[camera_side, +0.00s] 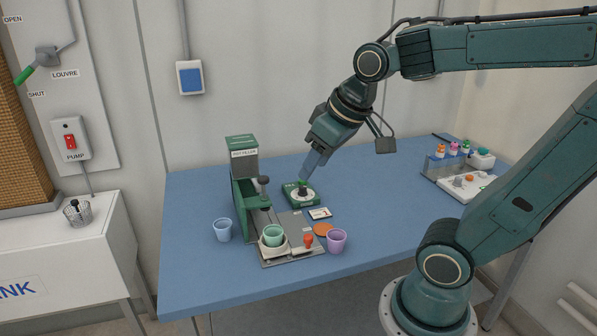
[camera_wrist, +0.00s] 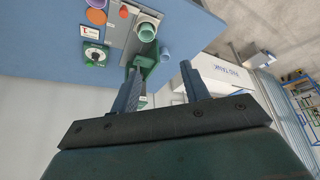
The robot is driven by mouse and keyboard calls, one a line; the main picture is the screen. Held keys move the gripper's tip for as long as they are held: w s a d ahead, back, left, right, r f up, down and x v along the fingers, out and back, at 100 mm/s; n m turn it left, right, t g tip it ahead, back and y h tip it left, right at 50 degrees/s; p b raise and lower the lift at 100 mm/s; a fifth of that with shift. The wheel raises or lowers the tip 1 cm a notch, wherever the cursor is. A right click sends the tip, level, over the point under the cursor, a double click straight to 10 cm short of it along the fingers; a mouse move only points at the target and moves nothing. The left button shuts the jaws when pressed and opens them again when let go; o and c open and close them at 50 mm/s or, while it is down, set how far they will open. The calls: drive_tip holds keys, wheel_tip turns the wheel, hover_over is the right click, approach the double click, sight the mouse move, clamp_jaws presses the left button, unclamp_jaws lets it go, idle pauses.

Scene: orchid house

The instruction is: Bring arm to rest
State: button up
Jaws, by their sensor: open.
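My gripper (camera_side: 316,158) hangs in the air above the blue table (camera_side: 200,277), fingers pointing down and a little left. It is just above and to the right of a green box with a dial (camera_side: 302,194), apart from it. In the wrist view my gripper's two fingers (camera_wrist: 158,84) stand well apart with nothing held between them. A green pot filler machine (camera_side: 243,175) stands left of the gripper. A green cup (camera_side: 273,235) sits in a white holder on the machine's grey base.
A blue cup (camera_side: 222,229) stands left of the machine and a purple cup (camera_side: 337,240) right of it. An orange disc (camera_side: 323,229) and a small card (camera_side: 319,213) lie nearby. The table's front left is clear.

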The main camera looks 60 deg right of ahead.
drive_tip(key=s+a+n, duration=0.1)
drive_tip(key=s+a, duration=0.2)
drive_tip(key=s, duration=0.3)
drive_tip(key=shift+s+a+f+y, duration=0.35)
drive_tip(key=shift+f+y, duration=0.05)
